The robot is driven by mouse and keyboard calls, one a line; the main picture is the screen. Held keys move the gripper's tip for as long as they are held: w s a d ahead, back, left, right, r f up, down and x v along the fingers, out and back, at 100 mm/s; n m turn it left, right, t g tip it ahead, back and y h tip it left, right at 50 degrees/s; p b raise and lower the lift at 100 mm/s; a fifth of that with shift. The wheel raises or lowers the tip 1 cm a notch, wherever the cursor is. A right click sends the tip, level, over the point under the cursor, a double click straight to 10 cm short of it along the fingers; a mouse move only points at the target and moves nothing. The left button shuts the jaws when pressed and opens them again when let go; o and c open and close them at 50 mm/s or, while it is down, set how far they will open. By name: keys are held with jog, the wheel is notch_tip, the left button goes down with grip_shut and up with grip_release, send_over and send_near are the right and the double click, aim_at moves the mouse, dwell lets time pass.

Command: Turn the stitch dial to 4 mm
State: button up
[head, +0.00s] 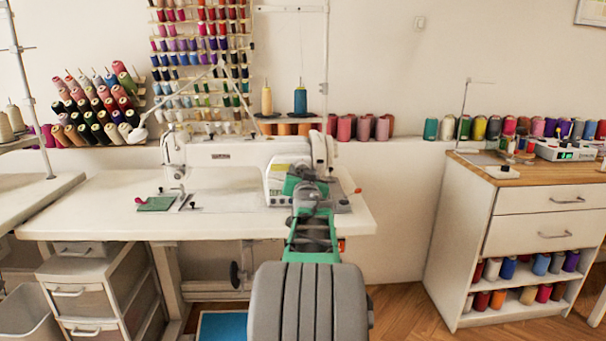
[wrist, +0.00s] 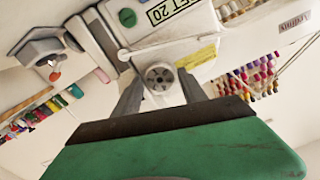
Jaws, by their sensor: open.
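The stitch dial (wrist: 160,77) is a round grey knob with a notched face, on the white sewing machine (wrist: 200,25). It sits near the middle of the wrist view, and its markings are too small to read. My gripper (wrist: 159,80) is open, with one grey finger to each side of the dial in the picture. I cannot tell whether either finger touches it. In the head view the sewing machine (head: 225,153) stands on a white table (head: 110,215). My arm and gripper reach its right end and hide the dial there.
A thread stand (head: 327,60) rises behind the machine. A wooden-topped cabinet (head: 530,178) stands at right, with bare floor between.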

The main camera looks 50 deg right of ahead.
jog(key=p+v, duration=0.1)
jog(key=v, duration=0.6)
jog(key=shift+s+a, duration=0.15)
jog(key=shift+a, duration=0.05)
jog(key=w+a+r+n+y+p, duration=0.25)
jog(key=a+p, duration=0.35)
jog(key=a, duration=0.3)
jog(key=w+a+r+n+g+y+p, duration=0.1)
jog(key=w+a+n+y+p, duration=0.15)
jog(key=a+p, duration=0.4)
jog(key=w+a+r+n+y+p, duration=0.1)
jog(key=w+a+r+y+p, duration=0.25)
jog(key=a, duration=0.65)
jog(key=s+a+n+g+y+p, duration=0.2)
jog(key=s+a+p, duration=0.5)
jog(key=a, duration=0.5)
jog(key=s+a+n+g+y+p, duration=0.3)
jog(key=s+a+n+g+p, duration=0.2)
jog(key=s+a+p, duration=0.3)
jog(key=s+a, duration=0.2)
jog(key=a, duration=0.2)
jog(key=shift+s+r+g, duration=0.25)
jog(key=shift+s+g, duration=0.05)
jog(key=shift+s, duration=0.05)
